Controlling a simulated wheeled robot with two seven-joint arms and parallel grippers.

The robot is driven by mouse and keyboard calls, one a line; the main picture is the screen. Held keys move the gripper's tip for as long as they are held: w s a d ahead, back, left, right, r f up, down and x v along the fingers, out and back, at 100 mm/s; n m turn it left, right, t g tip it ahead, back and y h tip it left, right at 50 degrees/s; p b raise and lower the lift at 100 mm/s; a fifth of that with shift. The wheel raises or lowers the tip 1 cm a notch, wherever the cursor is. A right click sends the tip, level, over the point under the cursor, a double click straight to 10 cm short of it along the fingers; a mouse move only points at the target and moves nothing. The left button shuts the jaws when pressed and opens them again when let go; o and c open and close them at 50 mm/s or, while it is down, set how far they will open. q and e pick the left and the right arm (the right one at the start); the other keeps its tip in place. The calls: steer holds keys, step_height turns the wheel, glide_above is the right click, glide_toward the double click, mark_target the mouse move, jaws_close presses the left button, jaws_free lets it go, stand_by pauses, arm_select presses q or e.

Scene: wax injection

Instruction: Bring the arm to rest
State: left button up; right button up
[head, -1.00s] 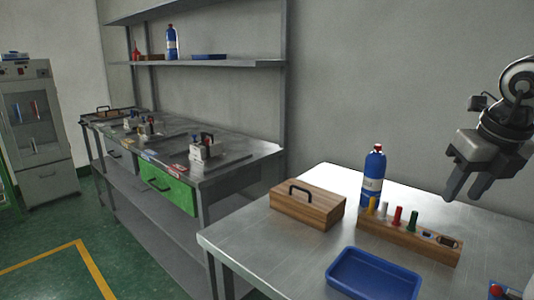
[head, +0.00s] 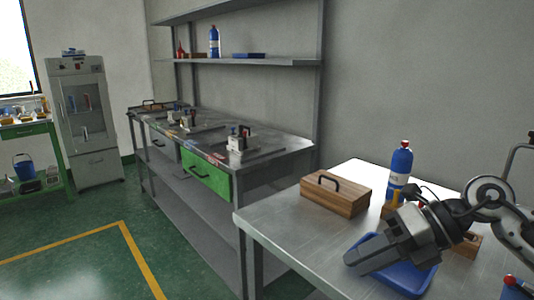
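My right arm comes in from the right edge, and its gripper (head: 358,258) hangs over the near right table, in front of the blue tray (head: 408,283). Its fingers are seen from the side, so the gap between them cannot be judged. No held object shows at the fingertips. My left gripper is not in view.
The metal table (head: 290,220) carries a wooden box with a black handle (head: 335,193), a blue bottle (head: 399,168) and a wooden rack (head: 472,245), partly hidden by my arm. A workbench with a green drawer (head: 207,178) stands left. Green floor (head: 60,222) is open.

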steer(key=s+a+m+t+y, duration=0.1)
steer(key=s+a+m+y, duration=0.25)
steer(key=a+y, duration=0.5)
steer(key=w+d+f+m+t+h, duration=0.15)
steer(key=f+m+t+h, duration=0.5)
steer(key=m, duration=0.65)
steer(key=d+f+m+t+h, duration=0.3)
steer(key=f+m+t+h, duration=0.4)
steer(key=m, duration=0.7)
steer(key=s+d+f+m+g+h, duration=0.1)
steer(key=s+f+m+g, duration=0.4)
steer(key=s+f, duration=0.7)
step_height(320, 180, down, 3)
steer(key=shift+r+m+h, duration=0.1)
steer(key=shift+m+h, duration=0.45)
steer(key=shift+h, duration=0.15)
steer(key=shift+d+g, duration=0.2)
steer(key=shift+g, duration=0.05)
